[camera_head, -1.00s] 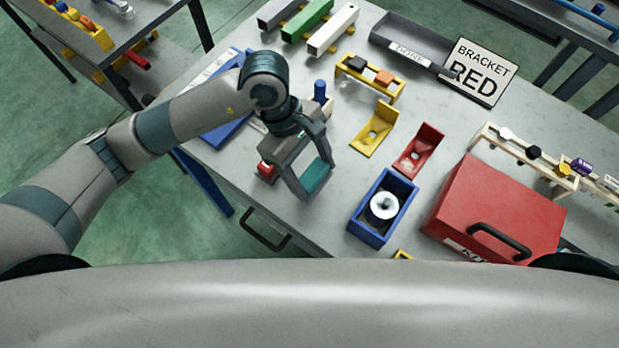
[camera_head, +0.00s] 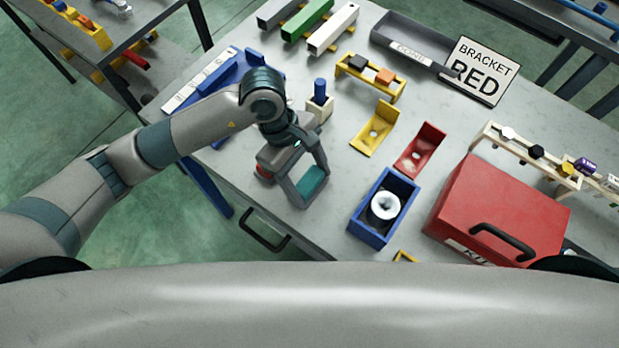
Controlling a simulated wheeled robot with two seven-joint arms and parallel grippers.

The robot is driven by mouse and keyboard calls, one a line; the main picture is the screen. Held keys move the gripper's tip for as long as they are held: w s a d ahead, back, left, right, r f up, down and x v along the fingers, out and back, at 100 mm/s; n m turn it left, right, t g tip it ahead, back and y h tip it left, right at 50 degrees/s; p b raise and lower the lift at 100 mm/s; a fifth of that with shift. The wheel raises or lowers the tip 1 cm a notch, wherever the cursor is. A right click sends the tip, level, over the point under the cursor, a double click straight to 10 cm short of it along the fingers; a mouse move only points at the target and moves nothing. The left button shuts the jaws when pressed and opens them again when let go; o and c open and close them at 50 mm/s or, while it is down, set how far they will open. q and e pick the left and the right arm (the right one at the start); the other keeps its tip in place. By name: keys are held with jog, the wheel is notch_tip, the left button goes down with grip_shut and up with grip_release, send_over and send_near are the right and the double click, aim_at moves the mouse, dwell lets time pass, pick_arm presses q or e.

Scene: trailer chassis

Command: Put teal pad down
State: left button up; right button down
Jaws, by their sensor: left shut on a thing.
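The teal pad (camera_head: 312,181) is held between the fingers of my left gripper (camera_head: 309,188), near the front edge of the grey table (camera_head: 340,128). The gripper is shut on it and points down toward the table top. I cannot tell whether the pad touches the table. A red block (camera_head: 264,172) shows just left of the gripper, partly hidden by it. My right gripper is not in view.
A blue box (camera_head: 372,235) with a white spool (camera_head: 385,205) stands to the right. Beyond it is a red toolbox (camera_head: 500,215). Red (camera_head: 420,148) and yellow (camera_head: 374,130) brackets lie behind. A wooden block with a blue peg (camera_head: 320,92) stands close behind the gripper.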

pick_arm(q)
jog(key=o, duration=1.2)
jog(key=p+v, duration=0.2)
jog(key=v, duration=1)
jog(key=shift+s+d, duration=0.1)
jog(key=shift+s, duration=0.05)
